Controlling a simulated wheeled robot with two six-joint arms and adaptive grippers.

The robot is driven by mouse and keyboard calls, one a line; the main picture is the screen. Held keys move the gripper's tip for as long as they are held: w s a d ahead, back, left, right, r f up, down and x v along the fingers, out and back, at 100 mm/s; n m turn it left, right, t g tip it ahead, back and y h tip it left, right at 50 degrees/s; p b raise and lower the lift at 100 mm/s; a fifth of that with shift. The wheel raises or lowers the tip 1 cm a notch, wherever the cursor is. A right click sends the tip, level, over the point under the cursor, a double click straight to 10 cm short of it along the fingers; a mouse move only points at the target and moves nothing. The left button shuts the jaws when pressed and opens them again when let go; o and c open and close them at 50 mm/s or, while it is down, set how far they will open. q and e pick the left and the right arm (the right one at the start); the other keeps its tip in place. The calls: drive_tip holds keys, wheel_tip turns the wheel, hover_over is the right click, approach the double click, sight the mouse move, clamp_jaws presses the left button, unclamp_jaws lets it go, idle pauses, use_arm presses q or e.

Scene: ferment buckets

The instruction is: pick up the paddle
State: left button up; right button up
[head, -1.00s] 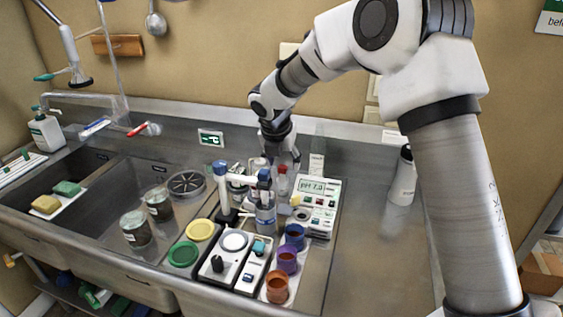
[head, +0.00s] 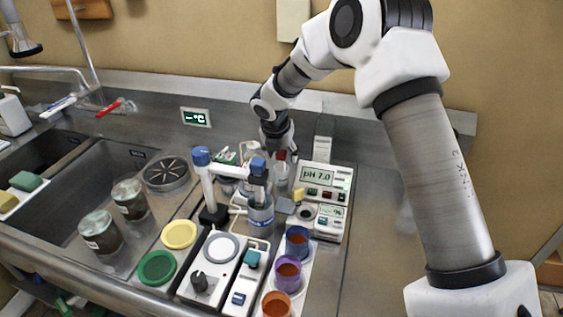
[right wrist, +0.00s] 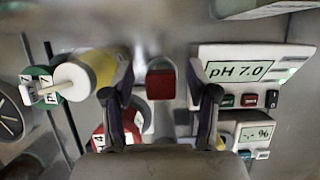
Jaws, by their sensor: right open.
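I cannot make out for certain which thing is the paddle. My right gripper (right wrist: 165,88) is open in the right wrist view. A red cap (right wrist: 160,84) shows between its fingers, with a gap on both sides. In the head view that red-capped clear bottle (head: 281,172) stands beside the pH meter (head: 322,178), and my right wrist is just behind it. A yellow-and-white piece with a pale stick (right wrist: 88,76) lies close to the left finger in the wrist view. The fingertips are mostly hidden in the head view. My left gripper is not in view.
A stand with blue heads (head: 203,180) and a blue-labelled bottle (head: 261,213) crowd the front. Two jars (head: 129,199) are by the sink (head: 60,195). The steel counter (head: 375,240) is clear at right.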

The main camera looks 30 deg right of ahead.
drive_tip(key=shift+w+d+f, duration=0.1)
drive_tip(key=shift+f, duration=0.1)
drive_tip(key=shift+r, duration=0.15)
drive_tip(key=shift+s+a+r, duration=0.15)
drive_tip(key=shift+s+a, duration=0.1)
drive_tip(key=shift+s, duration=0.05)
drive_tip(key=shift+c, duration=1)
drive_tip(key=c, duration=0.6)
drive_tip(key=shift+c, duration=1.4)
